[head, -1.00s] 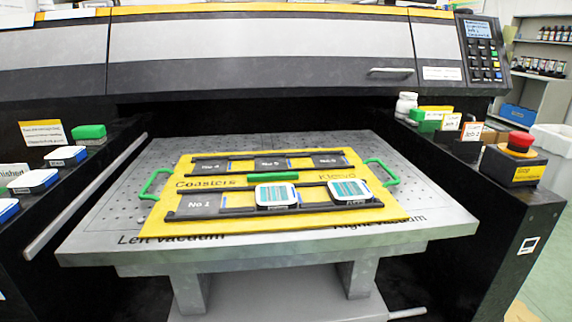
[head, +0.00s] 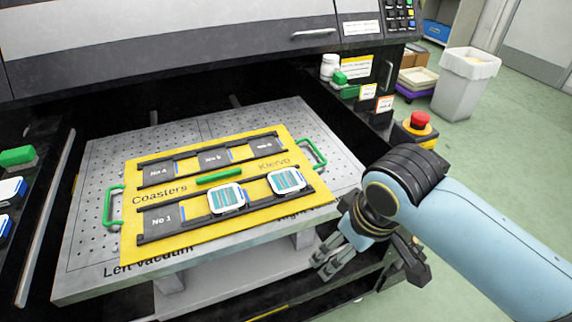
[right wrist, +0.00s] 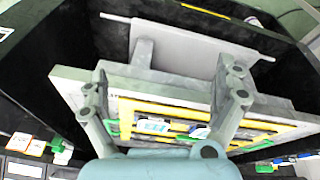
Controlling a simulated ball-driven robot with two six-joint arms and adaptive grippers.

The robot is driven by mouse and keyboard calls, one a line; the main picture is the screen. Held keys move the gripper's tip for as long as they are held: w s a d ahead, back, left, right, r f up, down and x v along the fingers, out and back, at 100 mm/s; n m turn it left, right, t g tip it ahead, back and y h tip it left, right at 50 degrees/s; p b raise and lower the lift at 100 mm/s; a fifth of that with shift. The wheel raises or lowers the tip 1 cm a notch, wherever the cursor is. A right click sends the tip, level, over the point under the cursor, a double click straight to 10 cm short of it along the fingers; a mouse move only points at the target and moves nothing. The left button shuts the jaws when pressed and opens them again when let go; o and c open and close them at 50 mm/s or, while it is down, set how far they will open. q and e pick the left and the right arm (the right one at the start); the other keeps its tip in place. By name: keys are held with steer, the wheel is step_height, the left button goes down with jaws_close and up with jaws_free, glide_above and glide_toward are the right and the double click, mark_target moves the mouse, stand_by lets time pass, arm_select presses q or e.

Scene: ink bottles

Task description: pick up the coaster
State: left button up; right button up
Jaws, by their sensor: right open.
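Two white coasters with teal prints sit in the front row of the yellow board (head: 128,250), one in the middle slot (head: 226,198) and one in the right slot (head: 286,181). In the right wrist view a coaster (right wrist: 153,126) shows small on the board beyond my fingers, with another pale one beside it (right wrist: 199,131). My right gripper (head: 336,260) is open and empty, off the right front corner of the grey table, apart from the coasters. It also shows in the right wrist view (right wrist: 166,88), with its fingers spread. My left gripper is not in view.
The perforated grey table (head: 90,215) carries the board, which has green handles (head: 113,206). Slot No 1 (head: 165,220) is empty. A red stop button (head: 420,122) stands behind my right arm. White pieces (head: 12,190) lie on the left ledge. The printer body overhangs the back.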

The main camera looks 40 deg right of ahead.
steer(key=w+r+p, duration=0.2)
steer(key=w+r, duration=0.3)
steer(key=m+g, duration=0.3)
glide_toward(286, 179)
steer(key=shift+y, duration=0.4)
steer(key=f, duration=0.8)
steer(key=shift+s+d+f+p, duration=0.15)
steer(key=shift+d+f+p, duration=0.15)
steer(key=shift+f+p, duration=0.05)
steer(key=c, duration=1.3)
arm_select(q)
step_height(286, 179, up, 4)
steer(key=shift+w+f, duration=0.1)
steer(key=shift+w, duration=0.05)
arm_select(e)
steer(key=shift+c, duration=0.6)
steer(key=shift+r, duration=0.15)
